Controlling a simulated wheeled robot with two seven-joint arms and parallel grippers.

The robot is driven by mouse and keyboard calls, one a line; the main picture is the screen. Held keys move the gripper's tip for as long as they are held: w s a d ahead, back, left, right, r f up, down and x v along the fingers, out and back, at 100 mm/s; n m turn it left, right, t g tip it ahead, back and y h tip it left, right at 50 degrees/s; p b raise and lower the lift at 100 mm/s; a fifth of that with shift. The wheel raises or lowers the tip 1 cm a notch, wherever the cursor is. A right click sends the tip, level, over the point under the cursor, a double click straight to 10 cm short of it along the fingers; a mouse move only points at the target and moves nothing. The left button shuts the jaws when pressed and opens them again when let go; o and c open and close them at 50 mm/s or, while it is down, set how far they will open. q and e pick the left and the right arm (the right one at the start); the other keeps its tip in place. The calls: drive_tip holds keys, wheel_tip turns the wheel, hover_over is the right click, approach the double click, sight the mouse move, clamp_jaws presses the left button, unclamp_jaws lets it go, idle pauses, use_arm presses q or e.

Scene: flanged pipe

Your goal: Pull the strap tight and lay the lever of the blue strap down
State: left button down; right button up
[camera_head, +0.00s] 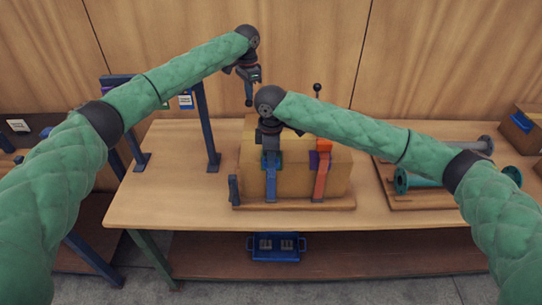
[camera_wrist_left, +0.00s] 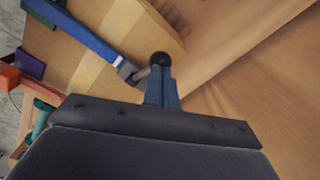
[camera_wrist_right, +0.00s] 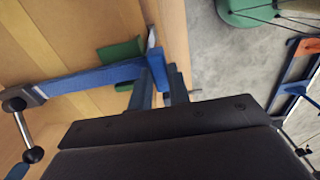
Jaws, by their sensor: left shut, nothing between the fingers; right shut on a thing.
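The blue strap (camera_head: 271,185) runs over a tan box (camera_head: 338,178), down its front face. In the left wrist view it (camera_wrist_left: 85,32) ends at a metal fitting whose lever carries a black ball knob (camera_wrist_left: 160,60). The lever stands out from the fitting, as the right wrist view also shows, with its knob (camera_wrist_right: 33,155). My left gripper (camera_head: 249,97) is shut and empty behind the box, its fingertips right at the knob; contact is unclear. My right gripper (camera_head: 270,150) is shut on the blue strap at the box's front upper edge, beside a green piece (camera_wrist_right: 122,50).
A red strap (camera_head: 321,180) with a purple piece and its own upright knobbed lever (camera_head: 317,87) is close on the right. Flanged pipes (camera_head: 425,181) lie farther right. A blue frame (camera_head: 207,125) stands left. The table's front left (camera_head: 160,195) is clear.

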use_arm(q)
drive_tip(key=shift+f, duration=0.75)
drive_tip(key=shift+r, duration=3.05)
drive_tip(key=shift+s, duration=0.1)
use_arm(e)
drive_tip(key=o, duration=0.8)
use_arm(q)
drive_tip(key=shift+f+b, duration=0.4)
use_arm(e)
drive_tip(key=shift+r, duration=0.5)
use_arm(q)
wheel_tip(320, 180, down, 2)
drive_tip(key=shift+f+b, duration=0.2)
drive_tip(key=shift+b, duration=1)
use_arm(e)
wheel_tip(320, 180, up, 6)
drive_tip(key=shift+f, duration=0.15)
drive_tip(key=shift+r, duration=0.6)
